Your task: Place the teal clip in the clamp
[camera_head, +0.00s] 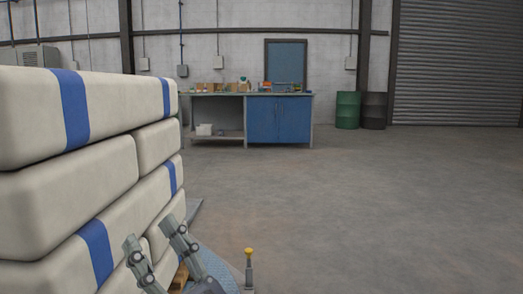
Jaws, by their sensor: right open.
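My right gripper (150,231) shows at the bottom, left of centre, in the head view. Its two grey fingers are spread apart and point up, with nothing seen between them. It is in front of the lower part of a stack of cream sacks (100,112) with blue bands. I cannot make out the teal clip or the clamp in this view. My left gripper is not in view.
The sack stack fills the left side. A yellow-topped post (249,262) stands right of my right gripper. A blue workbench (279,120) with small items is far back, with a green drum (347,110) and a dark drum (373,111) beside it. Open floor lies right.

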